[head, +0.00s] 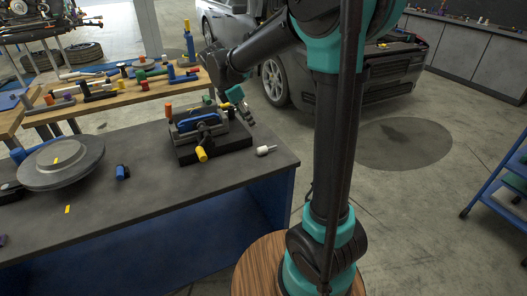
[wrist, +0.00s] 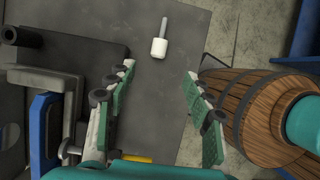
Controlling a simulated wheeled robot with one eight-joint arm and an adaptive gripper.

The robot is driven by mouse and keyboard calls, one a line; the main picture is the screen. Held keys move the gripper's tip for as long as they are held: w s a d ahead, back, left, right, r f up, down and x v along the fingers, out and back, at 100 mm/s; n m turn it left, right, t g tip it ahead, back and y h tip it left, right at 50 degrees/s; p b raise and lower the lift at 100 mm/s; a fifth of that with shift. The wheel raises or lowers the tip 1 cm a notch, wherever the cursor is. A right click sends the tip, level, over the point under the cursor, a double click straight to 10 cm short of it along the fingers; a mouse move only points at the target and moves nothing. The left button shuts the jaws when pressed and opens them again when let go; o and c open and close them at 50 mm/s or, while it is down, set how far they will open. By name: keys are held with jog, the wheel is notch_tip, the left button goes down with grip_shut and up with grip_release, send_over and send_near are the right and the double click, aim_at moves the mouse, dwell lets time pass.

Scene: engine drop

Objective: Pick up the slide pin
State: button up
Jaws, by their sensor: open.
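The slide pin, a small white cylinder with a thin grey shaft, lies on the dark bench top (head: 140,212) near its right edge. It shows in the head view (head: 266,150) and in the wrist view (wrist: 159,46). My gripper (head: 250,119) is above the bench, over the right end of the clamp-like fixture, up and left of the pin in the head view. In the wrist view my gripper (wrist: 159,72) has its green-padded fingers apart with nothing between them. The pin lies just beyond the fingertips, between their lines, fully in sight.
A dark fixture with a blue part (head: 205,128) stands left of the pin, with a yellow-ended handle (head: 202,155) at its front. A grey disc (head: 62,162) and a blue piece (head: 122,172) lie farther left. The bench around the pin is clear.

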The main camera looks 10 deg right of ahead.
aim_at(267, 149)
jog(key=x, duration=1.6)
jog(key=shift+f, duration=0.2)
grip_shut()
